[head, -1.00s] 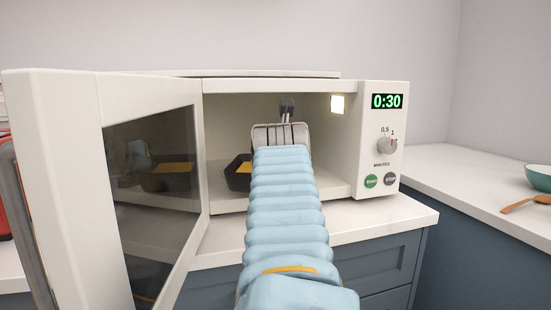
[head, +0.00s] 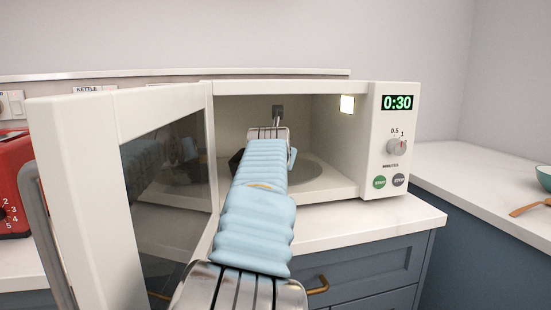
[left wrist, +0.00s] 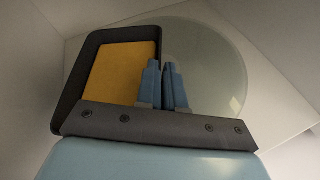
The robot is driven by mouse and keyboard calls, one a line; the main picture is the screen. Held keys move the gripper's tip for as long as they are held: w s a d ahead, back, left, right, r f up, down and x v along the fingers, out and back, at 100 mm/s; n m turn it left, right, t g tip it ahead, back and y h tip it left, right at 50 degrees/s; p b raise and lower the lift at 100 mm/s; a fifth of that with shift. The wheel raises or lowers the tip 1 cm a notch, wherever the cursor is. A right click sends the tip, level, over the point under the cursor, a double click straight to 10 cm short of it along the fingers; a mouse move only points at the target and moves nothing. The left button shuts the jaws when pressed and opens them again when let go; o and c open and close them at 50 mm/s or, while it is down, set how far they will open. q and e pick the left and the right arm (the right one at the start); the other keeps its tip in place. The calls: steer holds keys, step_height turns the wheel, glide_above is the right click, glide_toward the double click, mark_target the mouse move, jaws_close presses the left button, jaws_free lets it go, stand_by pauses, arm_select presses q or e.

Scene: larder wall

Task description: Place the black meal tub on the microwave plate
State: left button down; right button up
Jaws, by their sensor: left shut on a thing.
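The black meal tub (left wrist: 70,88) holds an orange-yellow filling. In the left wrist view it is on the left, covering the left part of the round glass microwave plate (left wrist: 215,65). My left gripper (left wrist: 165,68) is shut on the tub's right-hand wall. In the head view my left arm reaches into the open microwave and hides most of the tub (head: 235,163); only a dark edge shows left of the arm. The plate (head: 310,170) shows to the right of the arm. I cannot tell whether the tub touches the plate. My right gripper is not in view.
The microwave (head: 388,150) stands on a white counter, its door (head: 85,180) swung open to the left, close beside my arm. Its display reads 0:30. A red appliance (head: 12,185) is at far left. A green bowl (head: 544,177) and wooden utensil are at right.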

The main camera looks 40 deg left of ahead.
arm_select(q)
steer(key=c, duration=1.3)
jaws_free()
steer(key=shift+o, duration=0.2)
steer(key=b+v, duration=0.1)
steer(key=v, duration=1.1)
